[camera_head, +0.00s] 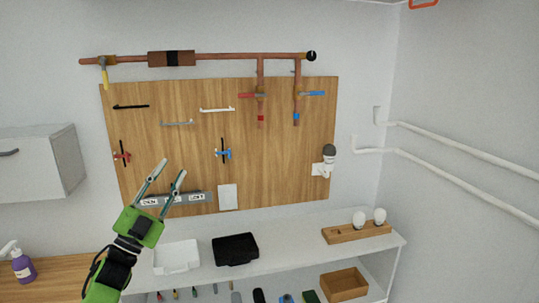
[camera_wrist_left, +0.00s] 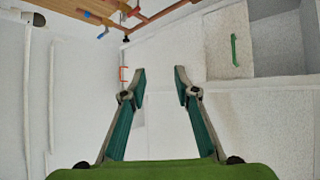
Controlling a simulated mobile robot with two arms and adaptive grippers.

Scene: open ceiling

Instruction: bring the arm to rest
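My left gripper (camera_head: 174,177) is green and black and is raised in front of the lower left of the wooden wall board. Its two fingers are spread apart with nothing between them. In the left wrist view the same gripper (camera_wrist_left: 161,80) shows both fingers apart and empty, with pale wall and cabinet surfaces beyond. My right gripper does not show in either view.
The wooden board (camera_head: 188,135) carries pipes, valves and handles. Below it, a white shelf (camera_head: 290,238) holds a white case (camera_head: 177,257), a black case (camera_head: 235,249) and a wooden bulb holder (camera_head: 345,236).

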